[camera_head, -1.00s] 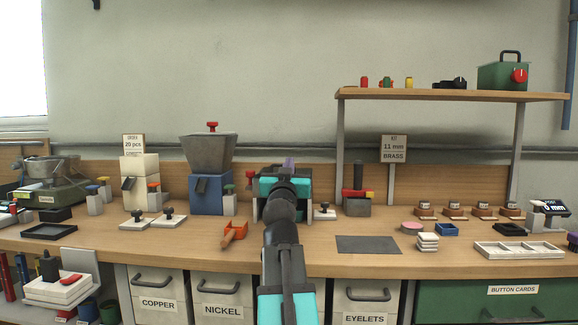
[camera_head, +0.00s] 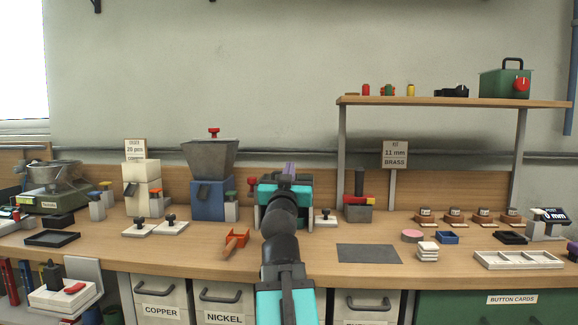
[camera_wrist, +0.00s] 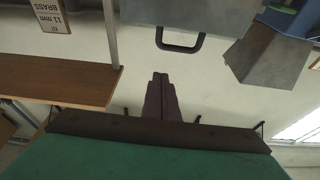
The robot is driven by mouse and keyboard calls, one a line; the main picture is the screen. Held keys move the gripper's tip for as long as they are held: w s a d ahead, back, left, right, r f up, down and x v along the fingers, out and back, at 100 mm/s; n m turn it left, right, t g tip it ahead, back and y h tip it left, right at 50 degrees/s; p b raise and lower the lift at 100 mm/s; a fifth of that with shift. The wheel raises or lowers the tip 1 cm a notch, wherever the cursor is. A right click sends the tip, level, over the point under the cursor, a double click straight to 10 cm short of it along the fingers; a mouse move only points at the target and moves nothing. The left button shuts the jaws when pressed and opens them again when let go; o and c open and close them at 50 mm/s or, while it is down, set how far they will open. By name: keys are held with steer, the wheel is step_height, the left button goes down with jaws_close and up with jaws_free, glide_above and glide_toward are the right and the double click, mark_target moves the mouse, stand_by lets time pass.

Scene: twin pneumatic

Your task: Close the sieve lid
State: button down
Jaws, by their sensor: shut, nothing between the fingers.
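My gripper (camera_head: 290,166) is raised over the middle of the bench, seen from behind. Its dark purple fingers (camera_wrist: 160,76) are together and empty in the wrist view. A grey panel with a dark handle (camera_wrist: 180,44) shows beyond the fingertips there, apart from them; it may be the sieve lid, but I cannot tell for sure. In the head view my arm hides most of what stands behind it; only grey edges (camera_head: 257,214) show. The lid's hinge and angle are hidden.
A blue machine with a grey hopper (camera_head: 210,155) stands left of my gripper. An orange-handled scoop (camera_head: 237,242) lies in front. A shelf (camera_head: 450,102) and a brass sign (camera_head: 395,154) are at right. A dark mat (camera_head: 368,254) lies on clear bench.

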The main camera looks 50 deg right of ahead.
steer(key=a+f+b, duration=0.1)
steer(key=b, duration=0.1)
steer(key=s+a+f+b, duration=0.1)
steer(key=b, duration=0.2)
steer(key=s+a+f+b, duration=0.1)
steer(key=a+b, duration=0.1)
steer(key=shift+s+a, duration=0.1)
steer(key=shift+s, duration=0.1)
stand_by(1.0)
